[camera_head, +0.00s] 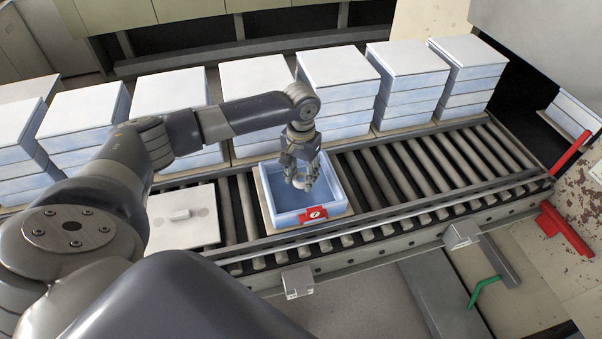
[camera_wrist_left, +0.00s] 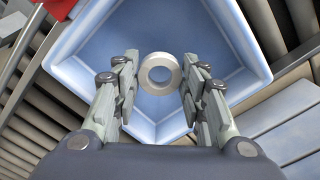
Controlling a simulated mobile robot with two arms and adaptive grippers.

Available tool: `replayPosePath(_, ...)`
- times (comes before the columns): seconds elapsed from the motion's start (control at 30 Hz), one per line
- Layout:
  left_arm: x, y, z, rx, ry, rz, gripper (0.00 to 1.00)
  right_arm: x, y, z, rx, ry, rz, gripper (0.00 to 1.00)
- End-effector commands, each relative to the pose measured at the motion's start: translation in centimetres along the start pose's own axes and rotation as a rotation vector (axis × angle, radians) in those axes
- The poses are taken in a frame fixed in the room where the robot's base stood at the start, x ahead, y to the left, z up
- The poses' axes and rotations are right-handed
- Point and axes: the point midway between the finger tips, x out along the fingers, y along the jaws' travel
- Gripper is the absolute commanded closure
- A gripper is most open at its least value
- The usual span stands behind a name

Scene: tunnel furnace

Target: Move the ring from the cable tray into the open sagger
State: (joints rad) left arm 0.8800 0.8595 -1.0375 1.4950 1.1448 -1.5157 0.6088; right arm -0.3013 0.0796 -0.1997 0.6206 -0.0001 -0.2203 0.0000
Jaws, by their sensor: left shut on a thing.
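The open sagger (camera_head: 274,214) is a light blue, square, open-topped box on the roller conveyor in the head view. It fills much of the left wrist view (camera_wrist_left: 85,62). My left gripper (camera_head: 301,184) is over the sagger, pointing down. It is shut on the ring (camera_wrist_left: 160,74), a pale round ring with a hole, held between its fingertips. The ring shows small in the head view (camera_head: 302,182). I cannot tell whether it touches the sagger's floor. The cable tray cannot be made out with certainty. My right gripper is not in view.
Stacks of blue saggers with white lids (camera_head: 255,84) line the conveyor's far side. A flat pale plate (camera_head: 183,232) with a small block lies left of the open sagger. A red tag with a gauge (camera_head: 314,214) is at the sagger's front edge. Bare rollers (camera_head: 420,165) lie to the right.

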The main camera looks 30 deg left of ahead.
Motion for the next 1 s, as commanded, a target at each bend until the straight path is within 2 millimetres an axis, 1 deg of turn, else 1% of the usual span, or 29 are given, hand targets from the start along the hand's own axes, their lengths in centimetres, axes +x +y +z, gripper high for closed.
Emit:
replayPosePath(0.17, 0.5, 0.0, 0.0, 0.000, -0.001, 0.000, 0.83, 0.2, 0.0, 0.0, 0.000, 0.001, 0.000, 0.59)
replayPosePath(0.6, 2.6, 0.0, 0.1, 0.001, -0.001, 0.001, 0.83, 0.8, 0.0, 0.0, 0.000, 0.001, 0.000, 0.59)
replayPosePath(1.0, 2.8, 0.0, 0.1, 0.001, 0.000, 0.000, 0.83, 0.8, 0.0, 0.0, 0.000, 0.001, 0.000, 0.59)
